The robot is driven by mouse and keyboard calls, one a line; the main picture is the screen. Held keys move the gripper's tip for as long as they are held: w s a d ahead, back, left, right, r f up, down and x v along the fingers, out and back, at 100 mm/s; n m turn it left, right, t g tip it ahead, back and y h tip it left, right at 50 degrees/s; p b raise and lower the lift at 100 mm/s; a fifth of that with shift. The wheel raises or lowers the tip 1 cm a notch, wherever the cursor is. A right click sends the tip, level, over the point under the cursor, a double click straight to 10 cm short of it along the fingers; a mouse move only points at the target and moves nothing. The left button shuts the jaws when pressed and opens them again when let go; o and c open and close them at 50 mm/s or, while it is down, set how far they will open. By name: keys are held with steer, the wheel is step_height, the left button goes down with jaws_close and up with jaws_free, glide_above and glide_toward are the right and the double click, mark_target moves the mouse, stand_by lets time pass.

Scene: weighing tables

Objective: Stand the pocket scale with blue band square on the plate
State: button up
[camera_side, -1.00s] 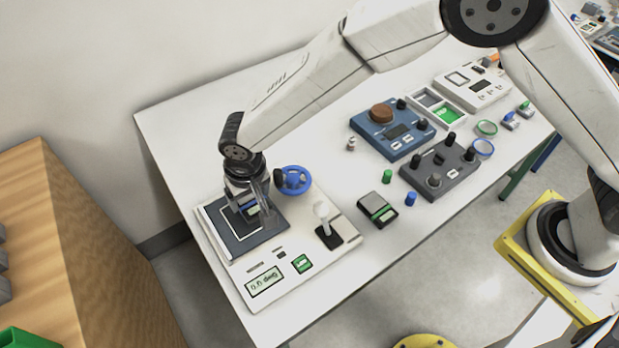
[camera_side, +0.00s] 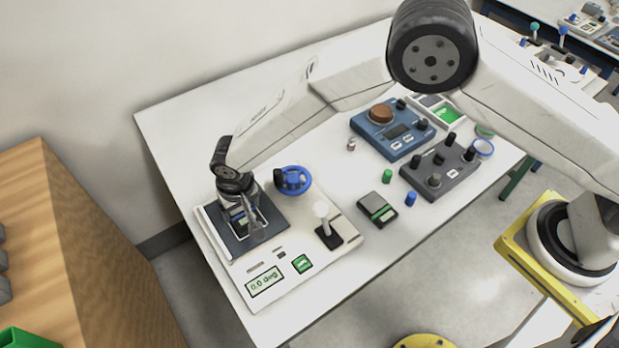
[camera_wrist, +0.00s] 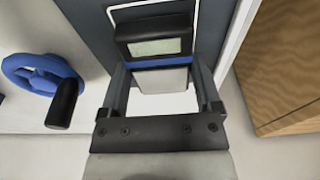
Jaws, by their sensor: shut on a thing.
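The pocket scale with the blue band (camera_wrist: 157,62) has a dark body with a small display and a pale pan, seen in the wrist view. My gripper (camera_wrist: 160,78) is shut on it, one finger on each side. In the side view my gripper (camera_side: 247,220) points down over the dark plate (camera_side: 274,217), with the scale (camera_side: 238,216) mostly hidden behind the fingers. The plate (camera_wrist: 92,14) carries a white square outline, partly covered by the scale in the wrist view. I cannot tell whether the scale touches the plate.
A blue handwheel (camera_side: 293,180) stands close behind the plate, and a white-knobbed lever (camera_side: 323,212) to its right. The instrument's display (camera_side: 265,282) is in front. Another pocket scale (camera_side: 377,208) lies farther right, near blue (camera_side: 393,130) and dark grey (camera_side: 438,166) control boxes.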

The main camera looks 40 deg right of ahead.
mark_target(246, 216)
steer(key=shift+f, duration=0.35)
steer(key=shift+f, duration=0.15)
steer(key=o, duration=1.2)
steer(key=shift+s+r, duration=0.3)
steer(key=shift+r, duration=1.7)
steer(key=shift+s+r, duration=0.3)
steer(key=shift+r, duration=1.75)
steer(key=shift+s+r, duration=0.3)
steer(key=shift+r, duration=1.7)
